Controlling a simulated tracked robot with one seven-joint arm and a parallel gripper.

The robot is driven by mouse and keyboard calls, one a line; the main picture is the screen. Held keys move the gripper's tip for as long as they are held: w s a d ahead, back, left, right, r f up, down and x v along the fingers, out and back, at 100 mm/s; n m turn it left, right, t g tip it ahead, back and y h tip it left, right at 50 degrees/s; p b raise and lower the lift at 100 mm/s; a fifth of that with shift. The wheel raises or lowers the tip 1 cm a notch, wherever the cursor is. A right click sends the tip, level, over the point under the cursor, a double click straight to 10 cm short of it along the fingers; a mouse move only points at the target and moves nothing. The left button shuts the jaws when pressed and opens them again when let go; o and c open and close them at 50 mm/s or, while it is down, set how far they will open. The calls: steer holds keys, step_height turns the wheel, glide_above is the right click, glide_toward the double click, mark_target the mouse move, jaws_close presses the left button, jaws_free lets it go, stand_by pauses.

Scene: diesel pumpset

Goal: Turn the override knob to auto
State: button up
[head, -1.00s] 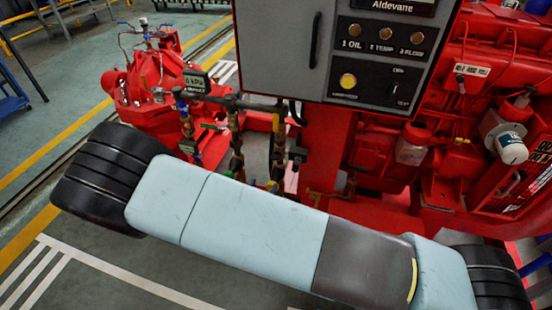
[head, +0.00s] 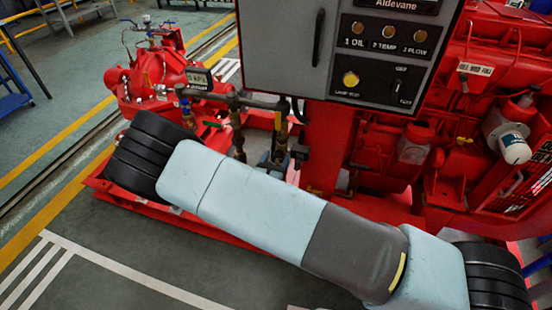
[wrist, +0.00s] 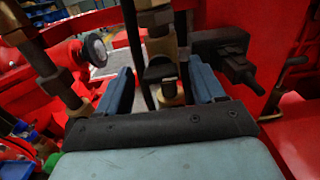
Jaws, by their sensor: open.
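My gripper (wrist: 162,82) is open in the wrist view, its two blue-grey fingers apart. A vertical brass and dark pipe fitting (wrist: 160,22) with a black part (wrist: 160,68) stands in line with the gap between the fingers. I cannot tell whether it lies between them or beyond. A black block with a plug (wrist: 222,48) is beside the right finger. No knob reads clearly as the override knob. In the head view the grey control panel (head: 272,62) carries a small dark switch (head: 397,84) with lettering too small to read surely. My gripper is hidden there behind my arm.
A round gauge (wrist: 97,50) and a dark pipe (wrist: 40,55) stand left of my gripper. In the head view the red pump (head: 150,85) is behind my arm, and the red engine (head: 480,100) fills the right. Floor is clear at lower left.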

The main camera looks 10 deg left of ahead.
steer(key=shift+w, duration=0.3)
steer(key=shift+c, duration=0.2)
steer(key=c, duration=1)
